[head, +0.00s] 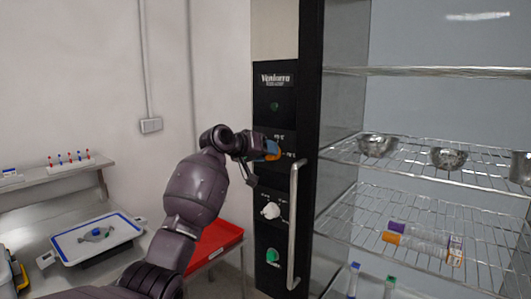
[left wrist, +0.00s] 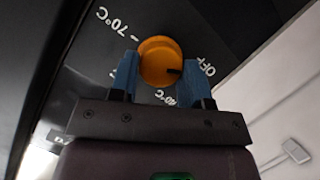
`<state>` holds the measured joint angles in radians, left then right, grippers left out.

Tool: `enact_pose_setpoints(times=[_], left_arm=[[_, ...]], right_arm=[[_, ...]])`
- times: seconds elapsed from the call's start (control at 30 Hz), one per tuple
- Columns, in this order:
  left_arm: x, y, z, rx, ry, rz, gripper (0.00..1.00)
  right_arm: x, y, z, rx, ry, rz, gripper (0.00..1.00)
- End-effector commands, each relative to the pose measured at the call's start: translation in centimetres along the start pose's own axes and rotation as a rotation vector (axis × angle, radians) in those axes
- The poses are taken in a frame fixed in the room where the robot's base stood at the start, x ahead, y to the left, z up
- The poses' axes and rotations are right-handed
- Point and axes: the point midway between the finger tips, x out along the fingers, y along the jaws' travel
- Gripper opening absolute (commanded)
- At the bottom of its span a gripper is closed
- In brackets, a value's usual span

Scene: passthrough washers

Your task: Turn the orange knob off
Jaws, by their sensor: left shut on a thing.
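The orange knob (left wrist: 160,60) sits on the black control panel (head: 274,110) of the tall cabinet. Its dark mark points to the right in the left wrist view, near the OFF label (left wrist: 206,66). A -70°C label (left wrist: 118,24) is on its other side. My left gripper (left wrist: 160,85) has its blue fingers on either side of the knob and is shut on it. In the head view the knob (head: 272,150) is partly hidden by my left gripper (head: 262,151). My right gripper is not in view.
A white knob (head: 270,211) and a green knob (head: 272,255) are lower on the panel. A vertical metal handle (head: 293,225) stands out just right of them. Wire shelves (head: 400,180) hold bowls and tubes. A red tray (head: 214,243) is below my left arm.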

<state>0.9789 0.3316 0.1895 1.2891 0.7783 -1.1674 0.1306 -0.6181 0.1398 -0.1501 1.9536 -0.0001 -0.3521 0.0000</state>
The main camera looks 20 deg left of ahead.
Motion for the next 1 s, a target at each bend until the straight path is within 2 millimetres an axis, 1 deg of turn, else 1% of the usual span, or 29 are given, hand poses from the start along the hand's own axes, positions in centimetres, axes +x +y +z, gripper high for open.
enact_pose_setpoints(times=[0.2,0.23,0.37,0.63,0.73,0.87,1.0], left_arm=[[0.0,0.0,0.1,-0.002,-0.001,0.001,0.2],[0.0,0.0,0.1,-0.002,-0.001,0.0,0.48],[0.0,0.0,0.1,-0.001,-0.001,0.0,0.68],[0.0,0.0,0.0,0.0,0.0,0.0,0.69],[-0.4,-0.1,0.0,0.001,0.001,-0.001,0.69],[-1.8,-0.2,0.0,0.003,0.003,-0.002,0.69],[-4.2,-0.2,0.1,0.004,0.004,-0.001,0.69]], right_arm=[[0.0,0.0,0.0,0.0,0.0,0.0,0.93],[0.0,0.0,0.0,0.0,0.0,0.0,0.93],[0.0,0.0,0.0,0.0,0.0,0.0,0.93],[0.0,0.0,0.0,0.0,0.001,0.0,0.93],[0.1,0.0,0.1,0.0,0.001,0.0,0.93],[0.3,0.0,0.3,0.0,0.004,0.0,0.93],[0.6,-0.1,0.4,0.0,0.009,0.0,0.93]])
